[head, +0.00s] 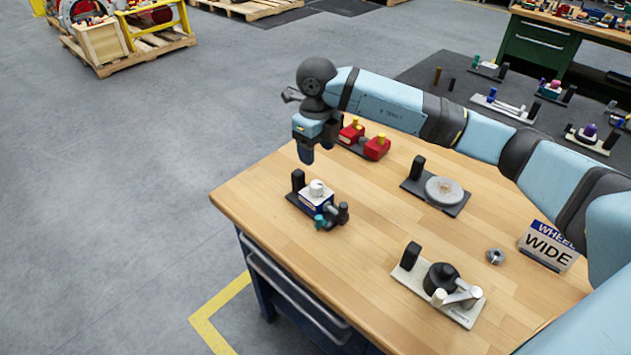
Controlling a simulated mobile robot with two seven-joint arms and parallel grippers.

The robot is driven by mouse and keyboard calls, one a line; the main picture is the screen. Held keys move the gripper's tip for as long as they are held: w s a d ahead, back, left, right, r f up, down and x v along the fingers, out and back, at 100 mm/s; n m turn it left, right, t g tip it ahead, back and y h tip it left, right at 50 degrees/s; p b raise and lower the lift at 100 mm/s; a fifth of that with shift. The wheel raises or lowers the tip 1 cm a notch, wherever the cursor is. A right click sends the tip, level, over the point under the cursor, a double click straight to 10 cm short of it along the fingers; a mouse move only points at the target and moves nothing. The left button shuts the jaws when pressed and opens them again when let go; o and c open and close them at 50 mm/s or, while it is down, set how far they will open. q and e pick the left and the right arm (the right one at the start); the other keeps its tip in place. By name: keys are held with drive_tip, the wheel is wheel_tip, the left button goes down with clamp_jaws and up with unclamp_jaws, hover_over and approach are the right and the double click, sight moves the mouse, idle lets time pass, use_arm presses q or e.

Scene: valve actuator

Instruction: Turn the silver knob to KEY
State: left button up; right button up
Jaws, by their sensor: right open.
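A blue box device (318,203) on a dark base plate stands near the table's left corner. A pale silver knob (316,187) sits on its top; its markings are too small to read, and I see no KEY label. My right gripper (306,156) points down above and slightly behind this device, apart from the knob. It is open and appears empty, though the gap between its fingers is hard to see. My left gripper is not in view.
A red device (376,148) stands behind my right gripper. A disc device (444,190), a lever device (440,278), a small metal piece (495,257) and a sign reading WHEEL and WIDE (546,247) stand on the wooden table (340,265). My right arm spans the back.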

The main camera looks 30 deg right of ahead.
sight(316, 183)
wheel_tip(316, 183, down, 11)
drive_tip(key=shift+r+p, duration=0.1)
drive_tip(key=shift+p, duration=0.35)
drive_tip(key=c, duration=0.9)
